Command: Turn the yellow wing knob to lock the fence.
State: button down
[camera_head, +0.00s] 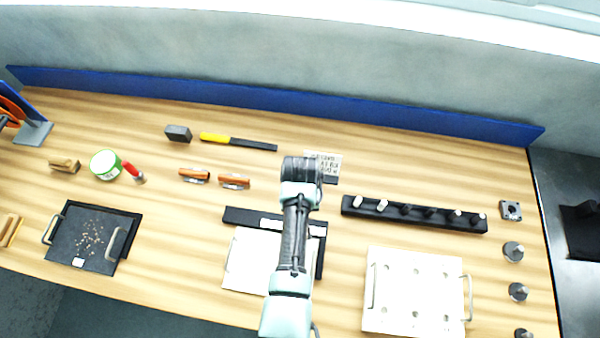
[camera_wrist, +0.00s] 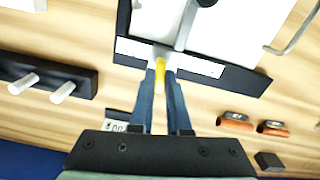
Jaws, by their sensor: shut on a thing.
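The yellow wing knob (camera_wrist: 160,82) is between my two blue fingertips in the wrist view, beside the pale strip on the black fence. My gripper (camera_wrist: 161,74) is shut on it. The black fence (camera_wrist: 246,78) runs across the wrist view; it also shows in the head view (camera_head: 240,215), along the far edge of a pale plate (camera_head: 246,265). In the head view my arm covers the middle of the fence, and the knob and fingertips are hidden.
A black rack with several pegs (camera_head: 415,213) stands to the right, also at left in the wrist view (camera_wrist: 62,80). A pale board with handles (camera_head: 415,290) is at front right. Two orange-brown blocks (camera_head: 234,181) lie behind the fence. A black tray (camera_head: 92,238) is at left.

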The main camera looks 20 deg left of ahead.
jog(key=shift+m, duration=0.9)
jog(key=c, duration=0.9)
grip_release()
jog(key=shift+r, duration=0.1)
notch_tip(320, 180, up, 13)
jog(key=shift+f+b, duration=0.1)
jog(key=shift+b, duration=0.9)
